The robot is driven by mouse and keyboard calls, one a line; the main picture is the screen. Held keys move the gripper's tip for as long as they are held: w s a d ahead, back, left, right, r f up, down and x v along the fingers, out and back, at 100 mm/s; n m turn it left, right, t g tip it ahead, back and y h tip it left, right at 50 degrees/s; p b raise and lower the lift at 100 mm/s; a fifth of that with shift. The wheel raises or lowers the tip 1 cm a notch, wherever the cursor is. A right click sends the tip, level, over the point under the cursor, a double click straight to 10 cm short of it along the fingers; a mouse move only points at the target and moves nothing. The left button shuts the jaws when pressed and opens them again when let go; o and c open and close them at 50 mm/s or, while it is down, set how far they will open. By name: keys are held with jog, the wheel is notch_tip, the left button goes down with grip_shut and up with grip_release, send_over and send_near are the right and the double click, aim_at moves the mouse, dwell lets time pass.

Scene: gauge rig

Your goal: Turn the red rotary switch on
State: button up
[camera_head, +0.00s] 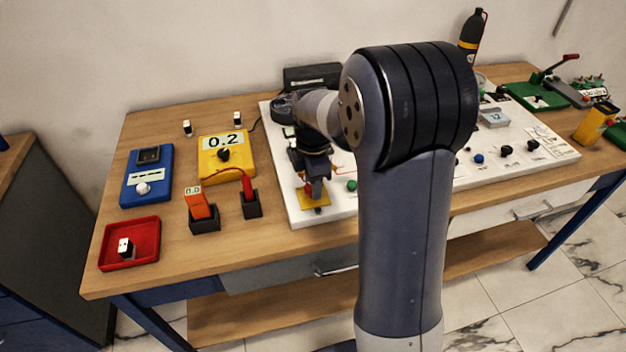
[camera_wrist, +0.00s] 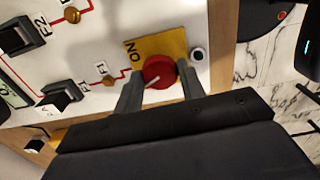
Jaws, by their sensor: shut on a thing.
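The red rotary switch (camera_wrist: 158,72) sits on a yellow plate (camera_wrist: 172,45) marked "ON" on the white panel. A pale line runs across the knob; in the wrist view it points obliquely, toward the lower left. My gripper (camera_wrist: 158,82) has one finger on each side of the knob and is shut on it. In the head view my gripper (camera_head: 316,188) is over the yellow plate (camera_head: 313,202) at the panel's front left corner, and it mostly hides the red knob.
A small round dark-centred part (camera_wrist: 198,54) is beside the yellow plate. A green knob (camera_head: 351,185) is to the right. Black switches (camera_wrist: 52,95) stand nearby on the panel. A yellow meter (camera_head: 226,170) and probe holders (camera_head: 205,220) stand left of the panel.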

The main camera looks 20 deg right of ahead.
jog(key=m+p, duration=0.1)
jog(key=m, duration=1.3)
dwell(0.7)
jog(key=o, duration=1)
notch_tip(320, 180, up, 11)
jog(key=shift+f, duration=0.1)
jog(key=shift+f, duration=0.1)
notch_tip(320, 180, down, 11)
jog(key=shift+r+p, duration=0.1)
jog(key=shift+p, duration=0.2)
